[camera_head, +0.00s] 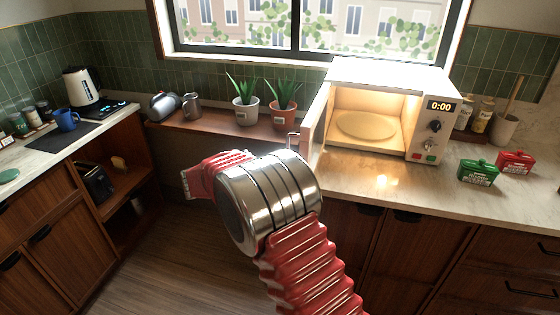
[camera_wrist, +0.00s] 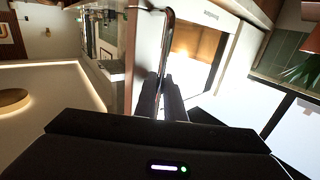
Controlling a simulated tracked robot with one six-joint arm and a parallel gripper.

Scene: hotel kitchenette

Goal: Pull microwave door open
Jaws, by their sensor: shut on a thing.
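The white microwave (camera_head: 385,105) stands on the counter under the window, its lit inside and round turntable (camera_head: 366,124) showing. Its door (camera_head: 316,118) is open and swung out to the left, seen nearly edge-on. The door's handle (camera_head: 293,143) shows just above my arm's wrist in the head view. In the wrist view (camera_wrist: 166,50) the metal handle runs down between my gripper's fingers (camera_wrist: 163,98). My gripper is shut on the handle. In the head view my own red and silver arm hides the fingers.
Two potted plants (camera_head: 283,115) stand on the ledge left of the door. A green box (camera_head: 478,173) and a red box (camera_head: 515,163) stand on the counter to the right. The counter before the microwave (camera_head: 370,180) is clear. Cabinets (camera_head: 420,245) lie below.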

